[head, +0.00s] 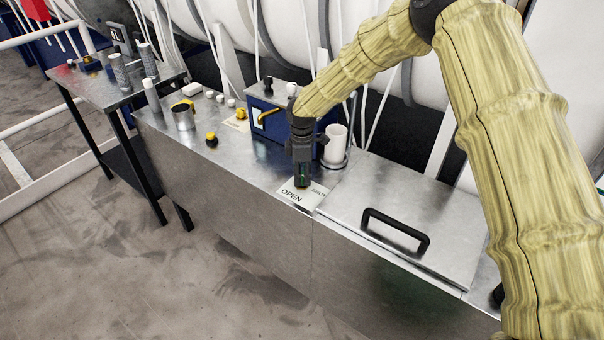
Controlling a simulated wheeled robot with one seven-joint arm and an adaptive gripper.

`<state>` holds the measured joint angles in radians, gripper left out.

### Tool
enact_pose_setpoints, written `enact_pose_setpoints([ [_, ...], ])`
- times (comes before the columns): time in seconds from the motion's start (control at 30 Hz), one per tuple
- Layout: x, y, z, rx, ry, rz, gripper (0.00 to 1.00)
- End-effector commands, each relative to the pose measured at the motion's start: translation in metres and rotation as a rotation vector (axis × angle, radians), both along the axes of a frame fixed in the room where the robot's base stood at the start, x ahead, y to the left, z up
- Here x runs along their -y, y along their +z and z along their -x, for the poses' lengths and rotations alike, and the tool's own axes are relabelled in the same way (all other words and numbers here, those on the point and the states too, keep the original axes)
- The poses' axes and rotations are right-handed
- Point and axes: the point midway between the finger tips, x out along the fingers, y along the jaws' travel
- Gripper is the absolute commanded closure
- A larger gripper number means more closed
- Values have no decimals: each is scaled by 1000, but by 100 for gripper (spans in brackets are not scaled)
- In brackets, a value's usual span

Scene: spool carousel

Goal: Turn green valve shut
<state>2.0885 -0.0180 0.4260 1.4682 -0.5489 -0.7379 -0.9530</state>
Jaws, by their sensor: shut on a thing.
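My gripper (302,184) points down over a white plate (291,196) on the metal bench top. Its fingers are shut on the green valve (303,179), of which only a small green sliver shows between them. The plate's word OPEN is readable at its front left. A second word, partly seen and looking like SHUT, is at its right. The fingers and wrist hide most of the valve, so I cannot tell which way its handle points.
A lidded metal section with a black handle (396,231) lies right of the plate. A blue box (268,124) and a white cylinder (337,146) stand behind my gripper. A metal cup (183,118) and yellow-topped knob (211,139) stand left. Bench top between knob and plate is clear.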

Motion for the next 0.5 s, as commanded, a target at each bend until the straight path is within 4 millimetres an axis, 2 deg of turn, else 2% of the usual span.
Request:
enact_pose_setpoints([
  [0.2, 1, 2, -2, 4, 87, 0, 88],
  [0.5, 1, 2, -2, 4, 128, 0, 88],
])
